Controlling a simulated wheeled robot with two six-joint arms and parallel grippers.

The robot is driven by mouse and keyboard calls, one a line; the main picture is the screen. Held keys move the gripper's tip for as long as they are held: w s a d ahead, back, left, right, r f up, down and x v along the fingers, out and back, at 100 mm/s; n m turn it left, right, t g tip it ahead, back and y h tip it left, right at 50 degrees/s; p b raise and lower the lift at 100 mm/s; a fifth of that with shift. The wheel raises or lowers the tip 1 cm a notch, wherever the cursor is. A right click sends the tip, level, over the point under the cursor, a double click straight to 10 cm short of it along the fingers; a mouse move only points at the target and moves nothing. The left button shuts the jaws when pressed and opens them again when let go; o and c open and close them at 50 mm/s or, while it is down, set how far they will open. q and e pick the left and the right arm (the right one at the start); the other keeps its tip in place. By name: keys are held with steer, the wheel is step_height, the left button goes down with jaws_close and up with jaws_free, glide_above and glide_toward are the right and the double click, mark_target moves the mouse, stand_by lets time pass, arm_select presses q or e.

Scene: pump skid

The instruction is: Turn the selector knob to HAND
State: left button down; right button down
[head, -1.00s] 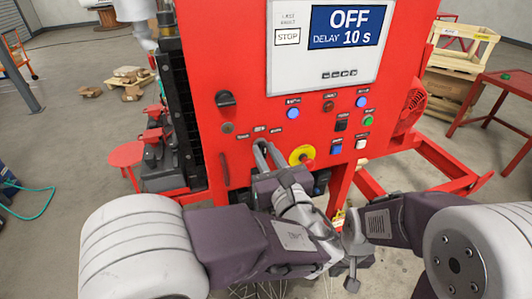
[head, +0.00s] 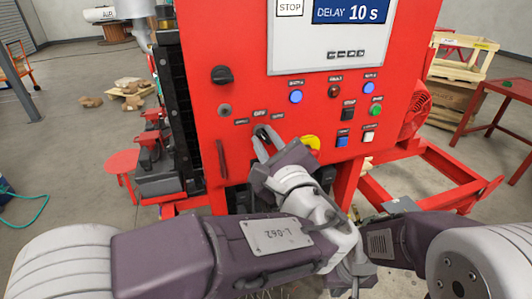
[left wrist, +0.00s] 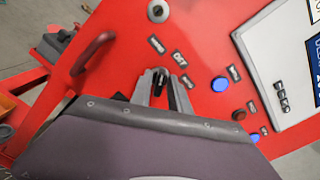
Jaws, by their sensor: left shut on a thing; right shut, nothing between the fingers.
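The selector knob (head: 261,131) is a small black knob on the red panel (head: 235,95), under three small labels, the middle one reading OFF. My left gripper (head: 265,142) reaches up to the panel and is shut on the knob, which is mostly hidden between the fingers. In the left wrist view the dark knob (left wrist: 161,79) shows between the grey fingertips (left wrist: 152,88). I cannot tell exactly which label it points to. My right gripper (head: 350,275) is low in front of the skid, away from the panel, partly hidden by my left arm; it is shut and empty.
A yellow-ringed red button (head: 311,144) is close to the right of my left gripper. A black rotary handle (head: 222,75) is up left, and a dark red pull handle (head: 221,160) is down left. Blue, black, green and white buttons lie right, below the display (head: 345,35).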

arm_select(q)
steer(key=shift+n+b, duration=1.4)
steer(key=shift+b, duration=0.05)
steer(key=c, duration=1.5)
jaws_free()
steer(key=v, duration=0.9)
